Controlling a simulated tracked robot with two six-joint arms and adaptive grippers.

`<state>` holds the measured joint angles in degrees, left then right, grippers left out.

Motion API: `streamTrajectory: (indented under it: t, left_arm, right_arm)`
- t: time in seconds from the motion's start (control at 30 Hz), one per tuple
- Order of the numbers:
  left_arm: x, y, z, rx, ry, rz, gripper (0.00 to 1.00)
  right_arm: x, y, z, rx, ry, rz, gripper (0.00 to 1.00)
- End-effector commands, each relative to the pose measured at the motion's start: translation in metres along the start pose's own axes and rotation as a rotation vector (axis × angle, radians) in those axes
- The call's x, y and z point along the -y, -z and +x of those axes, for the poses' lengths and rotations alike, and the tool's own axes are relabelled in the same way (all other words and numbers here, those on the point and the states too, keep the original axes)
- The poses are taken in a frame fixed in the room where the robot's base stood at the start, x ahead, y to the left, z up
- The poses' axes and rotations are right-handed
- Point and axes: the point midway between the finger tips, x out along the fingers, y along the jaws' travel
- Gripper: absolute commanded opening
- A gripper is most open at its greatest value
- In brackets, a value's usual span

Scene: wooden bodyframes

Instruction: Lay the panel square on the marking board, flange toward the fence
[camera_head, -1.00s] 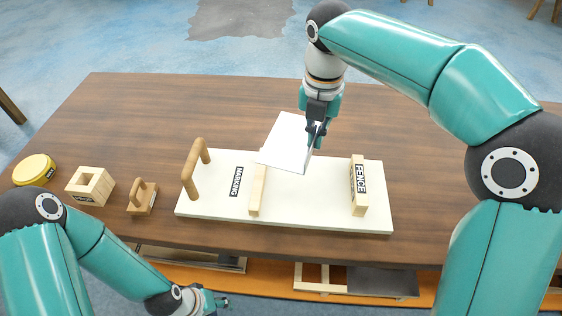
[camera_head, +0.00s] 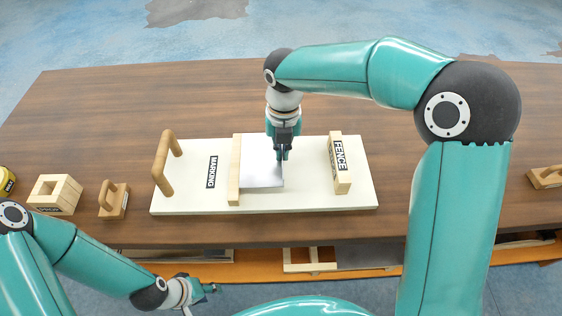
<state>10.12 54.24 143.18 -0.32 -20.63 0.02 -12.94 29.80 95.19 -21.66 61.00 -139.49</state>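The panel (camera_head: 262,176) is a thin grey sheet. It appears to lie flat, or nearly flat, on the white marking board (camera_head: 305,198), with its left edge close to a wooden bar (camera_head: 234,170). The fence (camera_head: 340,164) is a labelled wooden block on the right of the board, with a bare gap between it and the panel. My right gripper (camera_head: 281,157) points down at the panel's right edge and appears shut on it; the fingers hide the flange there. My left gripper (camera_head: 208,289) is low in front of the table, away from the panel, its opening unclear.
A wooden handle (camera_head: 167,163) stands at the board's left end. Left of the board are a small handled block (camera_head: 114,199), a hollow wooden box (camera_head: 55,194) and a yellow tin (camera_head: 5,181). Another wooden piece (camera_head: 546,177) lies far right. The table (camera_head: 200,95) behind the board is clear.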

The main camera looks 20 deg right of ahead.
Motion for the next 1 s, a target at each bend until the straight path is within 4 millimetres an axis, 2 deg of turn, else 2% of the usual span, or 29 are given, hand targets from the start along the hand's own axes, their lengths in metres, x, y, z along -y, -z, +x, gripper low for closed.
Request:
streamTrajectory:
  t: [0.17, 0.4, 0.77, 0.97, 1.0]
  left_arm:
    - [0.000, 0.000, 0.001, 0.000, 0.000, 0.000, 0.40]
    - [0.001, 0.000, 0.002, 0.000, 0.000, 0.000, 0.40]
    - [0.001, 0.000, 0.003, 0.000, 0.000, 0.000, 0.40]
    - [0.001, 0.000, 0.003, 0.000, 0.000, 0.000, 0.40]
    - [0.001, 0.000, 0.003, 0.000, 0.000, 0.000, 0.40]
  right_arm:
    - [0.001, 0.000, 0.013, -0.002, 0.001, 0.001, 0.00]
    - [0.001, 0.000, 0.044, -0.002, 0.001, 0.002, 0.00]
    - [0.001, 0.000, 0.048, 0.000, -0.001, 0.002, 0.00]
    - [0.001, 0.000, 0.048, 0.000, -0.001, 0.002, 0.30]
    - [0.001, 0.000, 0.048, 0.000, -0.001, 0.002, 0.31]
